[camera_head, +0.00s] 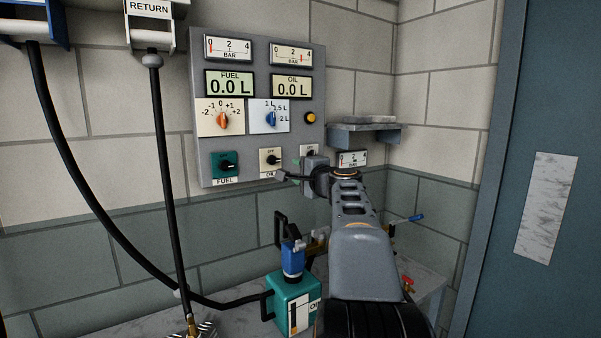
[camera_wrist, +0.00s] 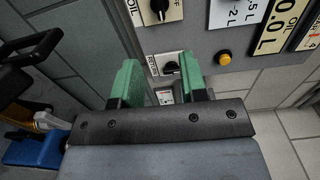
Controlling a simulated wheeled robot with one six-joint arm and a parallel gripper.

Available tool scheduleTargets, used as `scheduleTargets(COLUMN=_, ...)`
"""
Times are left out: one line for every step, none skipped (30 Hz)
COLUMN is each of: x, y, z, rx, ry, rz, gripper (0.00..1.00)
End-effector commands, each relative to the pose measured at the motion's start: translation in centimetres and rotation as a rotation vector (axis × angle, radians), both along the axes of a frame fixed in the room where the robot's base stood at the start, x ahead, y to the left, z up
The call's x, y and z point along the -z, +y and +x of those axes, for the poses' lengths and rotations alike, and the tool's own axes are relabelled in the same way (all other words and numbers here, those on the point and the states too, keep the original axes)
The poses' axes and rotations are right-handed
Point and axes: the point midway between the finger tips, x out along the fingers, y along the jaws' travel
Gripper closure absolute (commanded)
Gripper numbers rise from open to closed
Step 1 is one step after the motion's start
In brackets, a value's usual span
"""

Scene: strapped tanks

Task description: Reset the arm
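My gripper (camera_wrist: 160,66) shows in the wrist view with its two green fingers apart and nothing held between them. A small switch plate with a dark knob (camera_wrist: 172,69) shows in the gap, beyond the fingers; I cannot tell whether they touch it. In the head view my arm reaches forward from the lower right, and my gripper (camera_head: 290,170) is in front of the lower right of the grey control panel (camera_head: 240,175). My arm partly hides a small switch plate (camera_head: 308,150) there.
Above are the orange lamp (camera_head: 310,118), FUEL and OIL displays reading 0.0 L, and knobs. A teal can (camera_head: 290,303) with a blue-topped nozzle (camera_head: 292,260) stands on the bench below. Black hoses hang at left. A grey shelf (camera_head: 365,132) and blue door (camera_head: 545,100) are right.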

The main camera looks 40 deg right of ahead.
Motion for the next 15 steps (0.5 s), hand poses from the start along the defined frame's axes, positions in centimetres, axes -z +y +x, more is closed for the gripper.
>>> scheduleTargets(x=0.0, y=0.0, z=0.0, rx=0.000, ry=0.000, rz=0.000, gripper=0.61)
scheduleTargets(x=0.0, y=0.0, z=0.0, rx=0.000, ry=0.000, rz=0.000, gripper=0.61)
scheduleTargets(x=0.0, y=0.0, z=0.0, rx=0.000, ry=0.000, rz=0.000, gripper=0.61)
scheduleTargets(x=0.0, y=0.0, z=0.0, rx=0.000, ry=0.000, rz=0.000, gripper=0.61)
scheduleTargets(x=0.0, y=0.0, z=0.0, rx=0.000, ry=0.000, rz=0.000, gripper=0.61)
scheduleTargets(x=0.0, y=0.0, z=0.0, rx=0.000, ry=0.000, rz=0.000, gripper=0.61)
scheduleTargets(x=0.0, y=0.0, z=0.0, rx=0.000, ry=0.000, rz=0.000, gripper=0.61)
scheduleTargets(x=0.0, y=0.0, z=0.0, rx=0.000, ry=0.000, rz=0.000, gripper=0.61)
scheduleTargets(x=0.0, y=0.0, z=0.0, rx=-0.001, ry=0.000, rz=0.000, gripper=0.61)
scheduleTargets(x=0.0, y=0.1, z=0.1, rx=-0.002, ry=0.001, rz=-0.001, gripper=0.61)
scheduleTargets(x=0.0, y=0.2, z=0.1, rx=-0.005, ry=0.004, rz=-0.003, gripper=0.61)
scheduleTargets(x=0.1, y=0.7, z=0.2, rx=-0.014, ry=0.015, rz=-0.010, gripper=0.61)
scheduleTargets(x=0.3, y=1.3, z=0.3, rx=-0.025, ry=0.028, rz=-0.019, gripper=0.61)
scheduleTargets(x=0.5, y=2.1, z=0.4, rx=-0.041, ry=0.047, rz=-0.031, gripper=0.61)
scheduleTargets(x=1.0, y=3.5, z=0.6, rx=-0.068, ry=0.081, rz=-0.053, gripper=0.61)
